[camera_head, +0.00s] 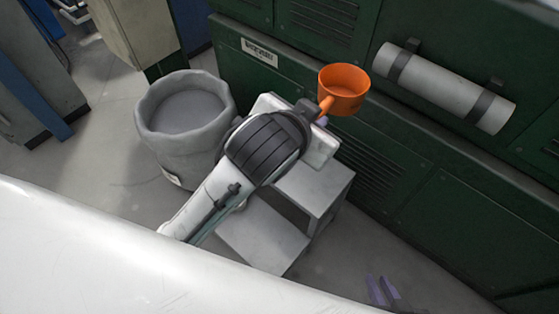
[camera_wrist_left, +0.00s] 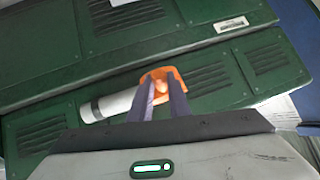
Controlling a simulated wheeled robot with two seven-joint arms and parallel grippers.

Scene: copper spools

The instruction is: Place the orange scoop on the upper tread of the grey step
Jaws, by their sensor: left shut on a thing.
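The orange scoop (camera_head: 343,82) is held up in front of the green cabinets, its round cup open upward. My left gripper (camera_wrist_left: 160,88) is shut on the scoop's handle in the left wrist view, where the scoop (camera_wrist_left: 176,74) shows between and beyond the purple fingers. In the head view my left arm hides most of those fingers. The grey step (camera_head: 262,236) stands on the floor below that arm. Its upper tread (camera_head: 318,184) is partly hidden by my wrist and looks bare where visible.
A grey bin (camera_head: 188,108) stands left of the step. Green cabinets (camera_head: 400,165) run behind it, with a pale roll (camera_head: 443,88) strapped to their front. Some floor is clear right of the step.

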